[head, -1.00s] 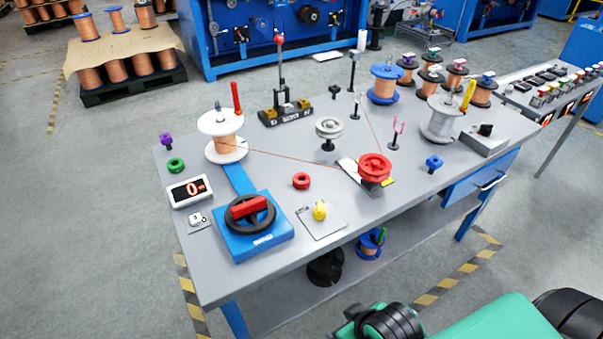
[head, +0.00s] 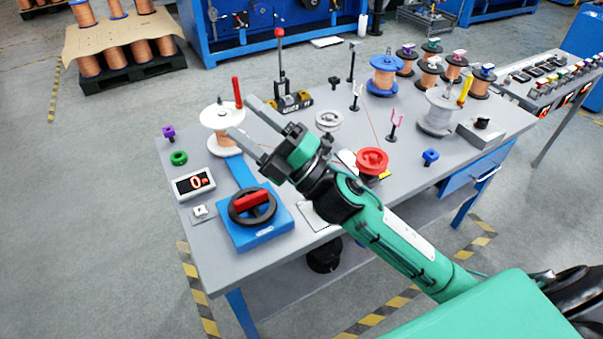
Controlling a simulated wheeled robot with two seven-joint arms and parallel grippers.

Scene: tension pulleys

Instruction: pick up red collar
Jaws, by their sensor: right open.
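The red collar is hidden in the head view now, behind my right arm; a second earlier it lay as a small red ring on the grey table (head: 207,262), in front of the grey pulley. My right gripper (head: 241,118) is open, with nothing seen between its two long grey fingers. It is over the left half of the table, the fingers pointing to the upper left, in front of the white-flanged copper spool (head: 222,117) in the picture. My left gripper is not in view.
A green collar (head: 178,158) lies at the left edge. A red pulley (head: 372,162), grey pulley (head: 329,120) and pink-forked guide (head: 394,122) stand beyond my arm. A blue knob (head: 430,156) is at the right.

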